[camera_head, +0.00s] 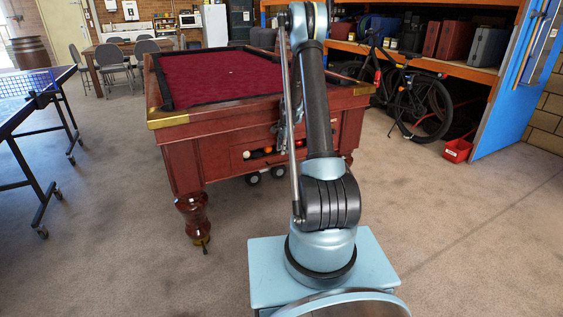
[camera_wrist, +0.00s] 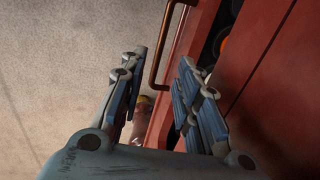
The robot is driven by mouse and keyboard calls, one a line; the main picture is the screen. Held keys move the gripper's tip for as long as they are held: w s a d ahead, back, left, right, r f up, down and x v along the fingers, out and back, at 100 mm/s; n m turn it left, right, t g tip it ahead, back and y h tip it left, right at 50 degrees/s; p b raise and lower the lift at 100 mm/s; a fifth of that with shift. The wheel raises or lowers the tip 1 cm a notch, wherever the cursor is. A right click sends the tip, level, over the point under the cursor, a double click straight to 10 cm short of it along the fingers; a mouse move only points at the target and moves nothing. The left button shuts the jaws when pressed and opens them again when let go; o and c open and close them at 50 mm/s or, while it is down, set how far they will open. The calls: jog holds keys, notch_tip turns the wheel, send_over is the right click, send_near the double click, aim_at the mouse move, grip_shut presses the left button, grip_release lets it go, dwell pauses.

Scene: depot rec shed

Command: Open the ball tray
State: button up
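The ball tray (camera_head: 238,160) is in the near end of the red-brown pool table (camera_head: 190,150), with several balls (camera_head: 262,152) showing in its opening. In the wrist view, a bar-shaped metal handle (camera_wrist: 157,55) stands out from the red wooden front (camera_wrist: 262,85). My gripper (camera_wrist: 161,62) is open, one finger each side of the handle in the picture. I cannot tell whether the fingertips reach around it in depth, and I see no contact. In the head view, my arm hides part of the table end and most of the gripper.
A turned table leg (camera_head: 194,217) stands at the table's near left corner. A table-tennis table (camera_head: 25,105) is at left. The carpet (camera_head: 120,240) in front is clear.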

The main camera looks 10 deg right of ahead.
aim_at(282, 162)
jog(key=f, duration=0.2)
jog(key=w+f, duration=0.1)
jog(key=f, duration=0.5)
jog(key=shift+w+a, duration=0.2)
jog(key=shift+a, duration=0.1)
